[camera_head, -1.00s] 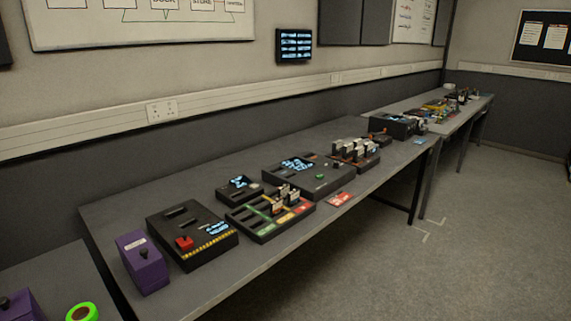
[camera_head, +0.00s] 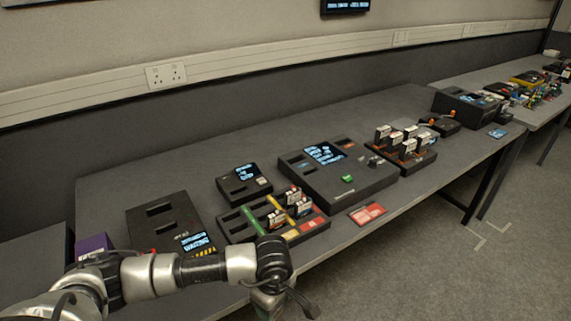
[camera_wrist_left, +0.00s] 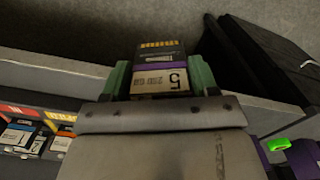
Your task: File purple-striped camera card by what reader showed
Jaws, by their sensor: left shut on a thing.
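My left gripper shows in the left wrist view (camera_wrist_left: 160,84), its two green fingers shut on a dark camera card (camera_wrist_left: 160,62). The card has a purple stripe and a pale label with a large 5. In the head view the left gripper (camera_head: 270,302) is low, in front of the table's front edge; its fingers and the card are hard to make out there. A sorting tray (camera_head: 235,226) with green, yellow and red strips lies beyond it and holds several cards. A small reader (camera_head: 240,184) with a lit screen sits behind the tray. My right gripper is not in view.
A larger console (camera_head: 345,182) with a lit screen and a rack of upright cards (camera_head: 405,150) stand to the right. A red card (camera_head: 367,213) lies near the front edge. A slotted box (camera_head: 165,222) and a purple box (camera_head: 95,245) are at left, partly behind my arm.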

